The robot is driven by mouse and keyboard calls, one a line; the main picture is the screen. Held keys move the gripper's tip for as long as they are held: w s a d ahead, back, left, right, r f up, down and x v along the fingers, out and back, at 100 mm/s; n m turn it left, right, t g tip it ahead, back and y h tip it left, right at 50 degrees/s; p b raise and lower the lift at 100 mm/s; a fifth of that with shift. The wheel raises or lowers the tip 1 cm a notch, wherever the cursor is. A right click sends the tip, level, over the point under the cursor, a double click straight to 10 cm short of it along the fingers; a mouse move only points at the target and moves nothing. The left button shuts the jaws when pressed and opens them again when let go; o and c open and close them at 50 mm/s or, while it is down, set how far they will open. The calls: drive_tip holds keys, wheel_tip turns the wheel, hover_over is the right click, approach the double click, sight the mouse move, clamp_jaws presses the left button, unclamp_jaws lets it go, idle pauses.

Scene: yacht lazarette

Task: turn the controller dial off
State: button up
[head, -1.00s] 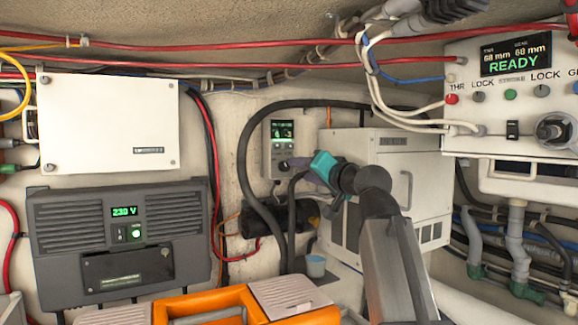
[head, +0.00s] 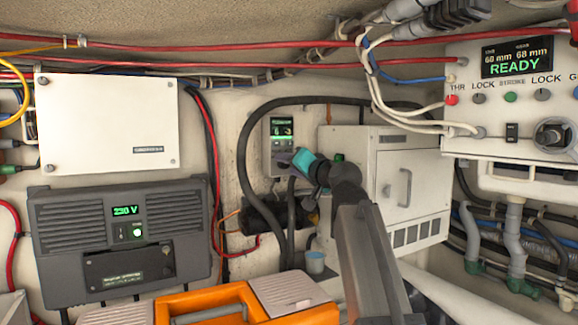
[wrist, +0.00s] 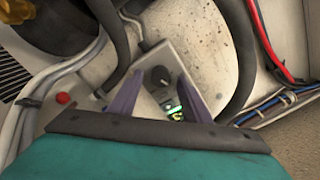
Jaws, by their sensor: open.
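The controller (head: 281,129) is a small grey box on the back wall with a lit green display, seen in the middle of the head view. Its black dial (wrist: 159,76) shows in the wrist view, with the lit display (wrist: 175,113) below it there. My gripper (wrist: 161,73) is open and empty, its two purple fingers on either side of the dial in the picture. I cannot tell whether they touch it.
A white ribbed cabinet (head: 412,190) stands right of the controller. A thick black hose (head: 243,165) loops around the controller's left side. A red button (wrist: 63,98) shows left in the wrist view.

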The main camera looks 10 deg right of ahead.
drive_tip(key=c, duration=1)
drive_tip(key=shift+c, duration=0.2)
drive_tip(key=shift+f+n+b, duration=0.1)
drive_tip(key=shift+n+b, duration=0.5)
drive_tip(key=shift+b, duration=0.8)
drive_tip(key=n+b, duration=0.7)
drive_tip(key=b, duration=0.1)
drive_tip(key=shift+n, duration=0.3)
